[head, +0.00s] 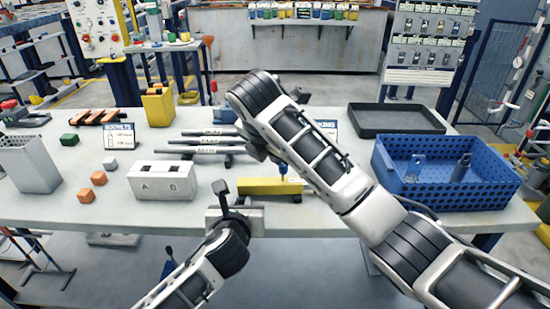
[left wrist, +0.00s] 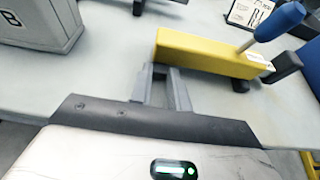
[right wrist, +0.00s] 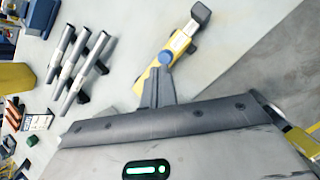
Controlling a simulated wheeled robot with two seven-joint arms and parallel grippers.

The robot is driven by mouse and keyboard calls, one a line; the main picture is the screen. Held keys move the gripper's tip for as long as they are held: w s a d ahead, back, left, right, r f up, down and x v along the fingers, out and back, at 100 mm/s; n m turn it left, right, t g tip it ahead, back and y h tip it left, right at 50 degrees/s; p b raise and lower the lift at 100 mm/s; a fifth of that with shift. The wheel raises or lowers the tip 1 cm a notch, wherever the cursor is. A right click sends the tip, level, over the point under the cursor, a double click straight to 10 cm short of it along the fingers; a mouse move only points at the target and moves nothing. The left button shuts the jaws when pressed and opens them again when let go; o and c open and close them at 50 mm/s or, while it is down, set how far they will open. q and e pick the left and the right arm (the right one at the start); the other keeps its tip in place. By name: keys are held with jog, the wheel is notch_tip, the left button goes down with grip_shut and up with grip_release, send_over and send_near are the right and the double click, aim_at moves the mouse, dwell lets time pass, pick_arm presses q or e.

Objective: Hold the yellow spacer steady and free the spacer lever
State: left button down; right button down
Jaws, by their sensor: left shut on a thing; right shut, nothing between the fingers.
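The yellow spacer (head: 262,187) lies near the table's front edge; it also shows in the left wrist view (left wrist: 200,52) and the right wrist view (right wrist: 203,68). My left gripper (left wrist: 168,76) is shut on the spacer's near left part. The spacer lever, with a blue handle (left wrist: 278,20) on a metal rod, rises aslant near the spacer's right end. In the right wrist view the blue handle (right wrist: 166,58) is seen end-on. My right gripper (right wrist: 160,78) is shut and empty, its tips close to the handle; contact is unclear. In the head view my right forearm covers part of this area.
A grey box marked A and B (head: 162,180) stands left of the spacer. Several dark rods (head: 205,142) lie behind it. A blue crate (head: 445,190) and a black tray (head: 395,119) stand at the right. Orange cubes (head: 86,196) lie at the left.

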aim_at(283, 172)
jog(key=shift+r, duration=0.15)
jog(key=w+a+r, duration=0.1)
jog(key=w+r, duration=0.2)
jog(key=r, duration=0.6)
jog(key=shift+a+r, duration=0.2)
jog(key=shift+w, duration=0.1)
jog(key=c, duration=1.6)
grip_release()
jog(key=shift+d+f, duration=0.1)
jog(key=o, duration=0.3)
jog(key=w+d+f+m+t+y, duration=0.1)
jog(key=w+d+f+m+y, duration=0.1)
jog(key=d+f+m, duration=0.1)
notch_tip(283, 172, down, 2)
jog(key=shift+f+m+y, duration=0.25)
jog(key=shift+m+y, duration=0.15)
jog(key=shift+m, duration=0.1)
jog(key=d+f+m+y, duration=0.1)
jog(key=d+f+m+t+y, duration=0.1)
jog(key=m, duration=0.1)
jog(key=d+f+m+y, duration=0.1)
jog(key=d+f+m, duration=0.1)
jog(key=shift+s+t, duration=0.4)
jog(key=s+d+m+t+y, duration=0.2)
jog(key=s+m+y, duration=0.3)
jog(key=s+m, duration=0.4)
jog(key=x, duration=1.2)
jog(key=shift+s+f, duration=0.15)
